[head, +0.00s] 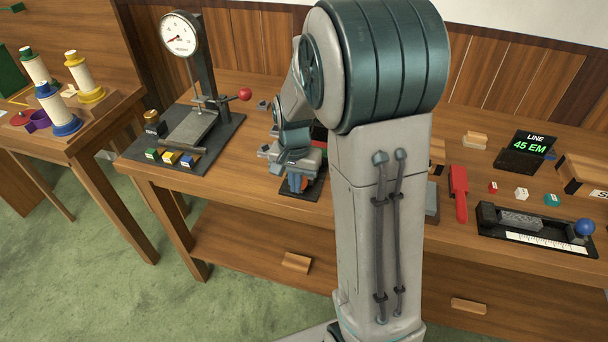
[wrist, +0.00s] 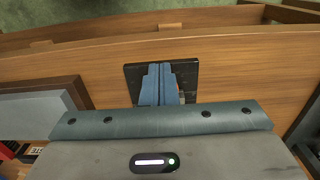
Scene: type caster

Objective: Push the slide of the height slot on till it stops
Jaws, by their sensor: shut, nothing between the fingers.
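My gripper (head: 297,183) is shut and empty, with its blue fingers pointing down over a small dark plate (head: 312,190) on the bench. In the wrist view the fingers (wrist: 160,70) lie together in front of the same dark plate (wrist: 188,72). The plate looks like the base of the height slot, but I cannot tell its slide apart from it. My fingers and arm hide most of this part. I cannot tell whether the fingertips touch anything.
A dial gauge stand (head: 181,35) with a red-knobbed lever stands to the left. To the right are a red-handled tool (head: 459,193), a black ruler fixture (head: 535,232) and a "LINE 45 EM" display (head: 526,150). My arm hides the bench middle. Bare wood lies around the plate.

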